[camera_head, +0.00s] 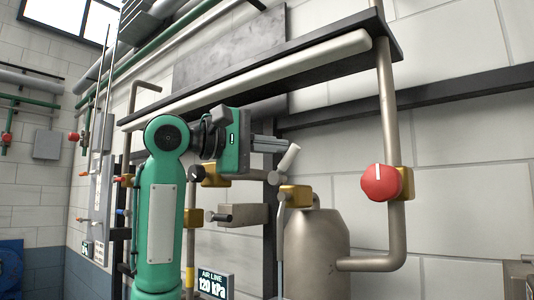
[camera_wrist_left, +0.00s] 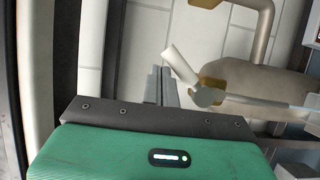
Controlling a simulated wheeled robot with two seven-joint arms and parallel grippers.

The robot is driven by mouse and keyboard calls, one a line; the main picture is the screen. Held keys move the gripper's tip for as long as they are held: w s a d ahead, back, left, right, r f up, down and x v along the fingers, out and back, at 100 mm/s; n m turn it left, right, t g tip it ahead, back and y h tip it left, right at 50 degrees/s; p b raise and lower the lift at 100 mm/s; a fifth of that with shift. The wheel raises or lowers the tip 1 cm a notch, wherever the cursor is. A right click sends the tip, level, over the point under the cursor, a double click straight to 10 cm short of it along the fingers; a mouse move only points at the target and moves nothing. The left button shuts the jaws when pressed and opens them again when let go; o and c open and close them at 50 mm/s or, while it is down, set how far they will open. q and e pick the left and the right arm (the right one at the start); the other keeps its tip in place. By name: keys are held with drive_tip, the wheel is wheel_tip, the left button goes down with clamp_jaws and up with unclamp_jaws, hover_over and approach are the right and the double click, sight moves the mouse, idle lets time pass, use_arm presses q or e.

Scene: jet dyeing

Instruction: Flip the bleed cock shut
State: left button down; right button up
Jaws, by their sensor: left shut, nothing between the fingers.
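The bleed cock appears to be the brass valve (camera_head: 295,196) above the metal vessel, with a pale lever (camera_head: 289,158) tilted up and to the right. In the left wrist view the same pale lever (camera_wrist_left: 181,65) slants up to the left from its pivot, with the brass body (camera_wrist_left: 212,91) partly hidden behind. My left gripper (camera_head: 284,146) is shut and empty, its fingertips right by the lever's upper end. In the left wrist view the closed fingers (camera_wrist_left: 161,86) lie just left of the lever; I cannot tell if they touch it. My right gripper is not in view.
A red round knob (camera_head: 380,183) sits on a vertical pipe to the right. The metal vessel (camera_head: 316,254) stands below the cock. A dark shelf (camera_head: 392,48) with a pale pipe runs above my arm. An air line display (camera_head: 214,283) reads 120 kPa.

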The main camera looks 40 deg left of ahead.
sight(292, 158)
use_arm(q)
drive_tip(key=shift+s+d+f+m+g+b, duration=0.15)
drive_tip(key=shift+d+f+m+b, duration=0.15)
drive_tip(key=shift+d, duration=0.3)
drive_tip(key=shift+w+d+f+m+g+b, duration=0.1)
drive_tip(key=shift+d+f+m+g+b, duration=0.1)
drive_tip(key=shift+d+m+b, duration=0.3)
drive_tip(key=shift+s+d+f+m+g+y, duration=0.15)
drive_tip(key=shift+d+f+m+g+y, duration=0.2)
drive_tip(key=shift+d+f+m+y, duration=0.5)
drive_tip(key=shift+d+m, duration=0.15)
drive_tip(key=shift+m, duration=0.1)
